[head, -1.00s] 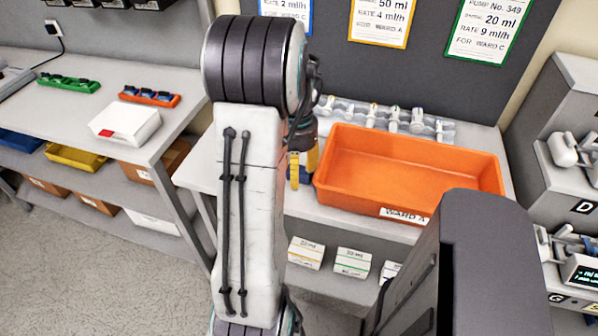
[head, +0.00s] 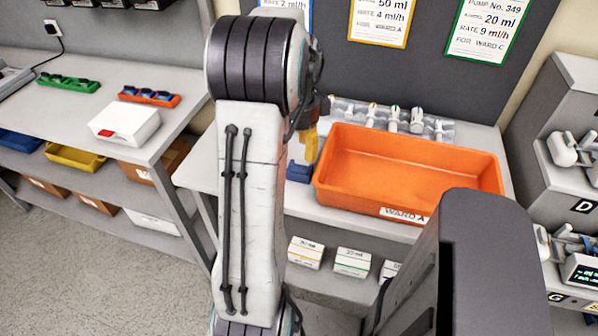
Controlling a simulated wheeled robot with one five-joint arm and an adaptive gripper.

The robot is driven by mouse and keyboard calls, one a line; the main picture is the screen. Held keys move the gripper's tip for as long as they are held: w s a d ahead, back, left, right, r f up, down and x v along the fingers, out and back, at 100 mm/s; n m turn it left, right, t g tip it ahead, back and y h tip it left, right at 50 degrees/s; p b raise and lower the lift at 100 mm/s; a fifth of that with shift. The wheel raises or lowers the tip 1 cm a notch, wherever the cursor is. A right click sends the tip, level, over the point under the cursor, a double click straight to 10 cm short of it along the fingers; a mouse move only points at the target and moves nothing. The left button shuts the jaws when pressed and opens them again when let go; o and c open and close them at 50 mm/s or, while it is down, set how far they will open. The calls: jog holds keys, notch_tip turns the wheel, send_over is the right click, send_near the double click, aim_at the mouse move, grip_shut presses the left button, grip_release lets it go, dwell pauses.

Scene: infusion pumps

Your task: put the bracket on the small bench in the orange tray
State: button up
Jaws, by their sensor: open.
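The orange tray (head: 420,178), labelled WARD A, stands on the small bench (head: 200,172) and looks empty. A small blue piece (head: 298,172), seemingly the bracket, rests on the bench just left of the tray, partly hidden by my arm. My gripper (head: 311,145) shows only in part, as a yellow finger above and slightly right of the blue piece, near the tray's left rim. It is open, with a gap visible between it and most of the blue piece. The rest of the gripper is hidden behind my arm.
A row of pale clamp-like parts (head: 394,119) lies behind the tray. Boxes (head: 351,262) stand on the shelf below. A left-hand table holds a white box (head: 124,124) and green and orange racks. A grey rack (head: 570,180) stands at right.

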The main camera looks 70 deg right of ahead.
aim_at(299, 167)
jog(key=shift+s+a+f, duration=0.1)
jog(key=shift+f, duration=1.65)
jog(key=shift+s+a+f, duration=0.1)
jog(key=shift+f, duration=1.6)
jog(key=shift+c, duration=0.2)
grip_shut()
